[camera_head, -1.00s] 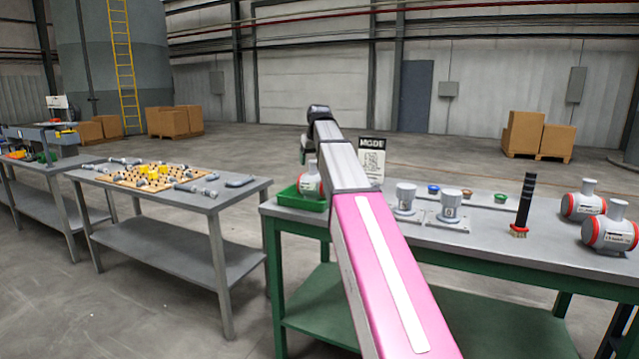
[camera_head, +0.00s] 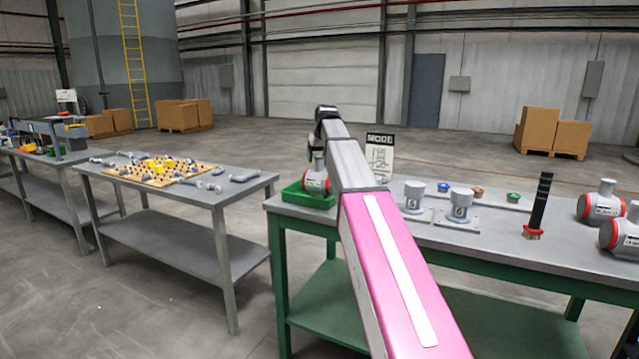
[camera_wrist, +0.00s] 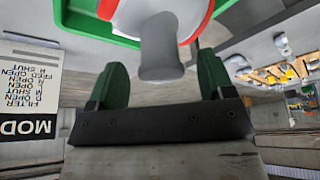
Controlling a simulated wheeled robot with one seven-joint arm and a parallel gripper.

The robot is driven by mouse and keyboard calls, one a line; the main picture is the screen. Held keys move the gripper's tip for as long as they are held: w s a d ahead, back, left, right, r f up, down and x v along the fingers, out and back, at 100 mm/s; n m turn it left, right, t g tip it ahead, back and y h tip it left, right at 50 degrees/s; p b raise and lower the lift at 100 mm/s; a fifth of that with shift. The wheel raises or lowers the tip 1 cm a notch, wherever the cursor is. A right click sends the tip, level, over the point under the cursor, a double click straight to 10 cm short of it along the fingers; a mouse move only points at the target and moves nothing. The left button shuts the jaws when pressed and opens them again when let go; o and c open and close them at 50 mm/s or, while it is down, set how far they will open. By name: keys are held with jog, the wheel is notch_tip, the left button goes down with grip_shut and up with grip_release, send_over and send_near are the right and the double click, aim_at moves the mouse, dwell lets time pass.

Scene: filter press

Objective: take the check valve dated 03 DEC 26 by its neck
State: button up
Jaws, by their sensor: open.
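A check valve (camera_head: 316,181), white with red bands, stands in a green tray (camera_head: 292,197) at the left end of the green bench. Its grey neck (camera_wrist: 160,58) fills the middle of the wrist view. My gripper (camera_wrist: 162,80) is open, with one green finger on each side of the neck and a gap on both sides. The arm partly hides this valve in the head view. Two similar valves, a farther one (camera_head: 600,205) and a nearer one (camera_head: 622,236), lie at the bench's right end. The dates on their labels are too small to read.
A mode sign (camera_head: 380,152) stands behind my arm. Two grey capped fittings, a near one (camera_head: 461,203) and a far one (camera_head: 414,194), and a black-handled brush (camera_head: 538,205) are on the bench (camera_head: 500,245). A grey table (camera_head: 215,195) with a pegboard stands left.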

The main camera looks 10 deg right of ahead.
jog(key=x, duration=0.3)
jog(key=shift+f, duration=0.2)
jog(key=c, duration=1.1)
jog(key=shift+o, duration=0.2)
jog(key=shift+r, duration=0.1)
